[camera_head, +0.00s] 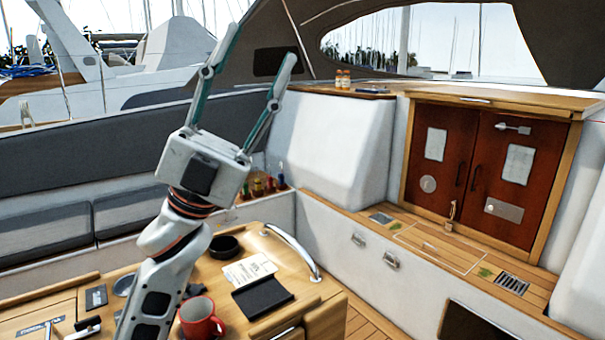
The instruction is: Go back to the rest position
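My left gripper (258,52) is raised high in the head view, above the cockpit table (282,318). Its two fingers are spread wide apart and point up, with nothing between them. My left arm rises from the bottom edge in front of the table and hides part of it. My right gripper is not in the picture.
On the table are a red mug (200,318), a black bowl (224,246), a paper sheet (249,269), a dark pad (262,297) and a curved metal rail (298,252). Behind stand grey cushions (45,211), a white moulding (325,137) and red-brown cabin doors (480,158).

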